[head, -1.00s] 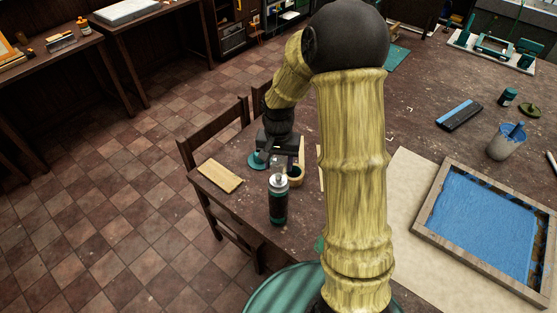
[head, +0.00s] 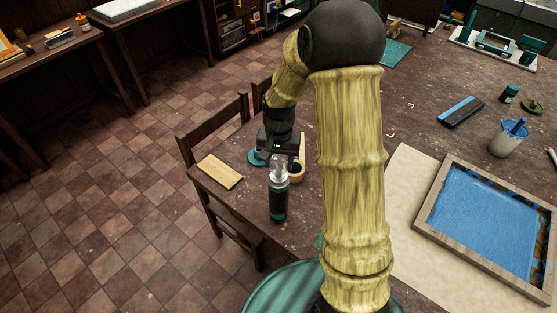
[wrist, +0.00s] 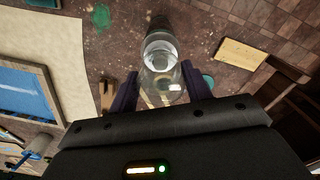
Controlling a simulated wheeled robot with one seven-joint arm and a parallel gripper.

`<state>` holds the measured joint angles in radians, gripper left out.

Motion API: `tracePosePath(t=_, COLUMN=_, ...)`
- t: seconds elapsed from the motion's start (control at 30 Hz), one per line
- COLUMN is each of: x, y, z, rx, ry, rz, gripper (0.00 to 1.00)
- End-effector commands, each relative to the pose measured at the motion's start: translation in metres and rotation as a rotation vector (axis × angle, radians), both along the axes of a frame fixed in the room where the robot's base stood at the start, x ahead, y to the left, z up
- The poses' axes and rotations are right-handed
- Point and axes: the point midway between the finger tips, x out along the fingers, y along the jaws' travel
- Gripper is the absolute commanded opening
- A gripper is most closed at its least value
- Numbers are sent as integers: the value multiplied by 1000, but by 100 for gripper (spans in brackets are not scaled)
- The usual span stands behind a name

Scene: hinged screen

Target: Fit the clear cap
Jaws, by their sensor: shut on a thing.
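The clear cap (head: 279,161) is a see-through cup held at my gripper (head: 279,150). In the wrist view the cap (wrist: 165,84) sits between the two dark fingers of my gripper (wrist: 161,88), which are shut on it. A dark green spray can (head: 278,203) with a pale grey shoulder stands upright near the table's edge. The cap lines up with the can's top in the head view. In the wrist view the can (wrist: 160,22) shows beyond the cap. I cannot tell whether the cap touches or is seated on the can.
A wooden board (head: 220,171) lies left of the can. A wood-framed blue screen (head: 490,222) lies on pale paper at right. A chair (head: 215,150) stands at the table's left edge.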

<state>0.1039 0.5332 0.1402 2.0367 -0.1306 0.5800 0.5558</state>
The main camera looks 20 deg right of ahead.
Motion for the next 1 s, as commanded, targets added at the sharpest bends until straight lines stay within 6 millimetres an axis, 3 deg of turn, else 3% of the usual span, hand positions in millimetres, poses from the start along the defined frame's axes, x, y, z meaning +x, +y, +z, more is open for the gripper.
tracePosePath(t=1.0, x=0, y=0, z=-22, rx=1, ry=0, rz=0, gripper=26)
